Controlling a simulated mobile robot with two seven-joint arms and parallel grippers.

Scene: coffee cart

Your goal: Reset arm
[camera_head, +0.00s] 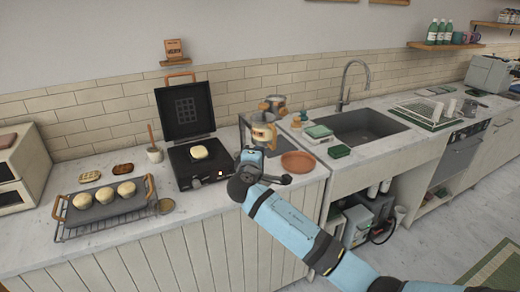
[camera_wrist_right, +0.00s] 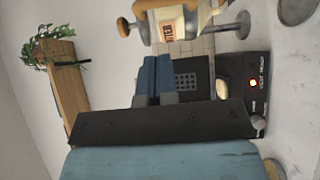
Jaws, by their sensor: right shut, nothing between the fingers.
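My right arm comes in from the lower right in the head view. Its gripper (camera_head: 252,156) is over the counter, beside the right front of the open black press (camera_head: 186,180). In the right wrist view my right gripper (camera_wrist_right: 155,72) has its two blue fingers shut together with nothing between them. The press has its lid raised and a pale round bun on its lower plate (camera_head: 199,152). The press also shows in the right wrist view (camera_wrist_right: 258,70), with a lit orange light. My left gripper is in neither view.
A glass jug (camera_head: 263,133) stands close behind my right gripper. A terracotta plate (camera_head: 298,162) lies just right of it. A rack with several buns (camera_head: 104,209) stands at left. The sink (camera_head: 358,126) is at right. The floor in front is clear.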

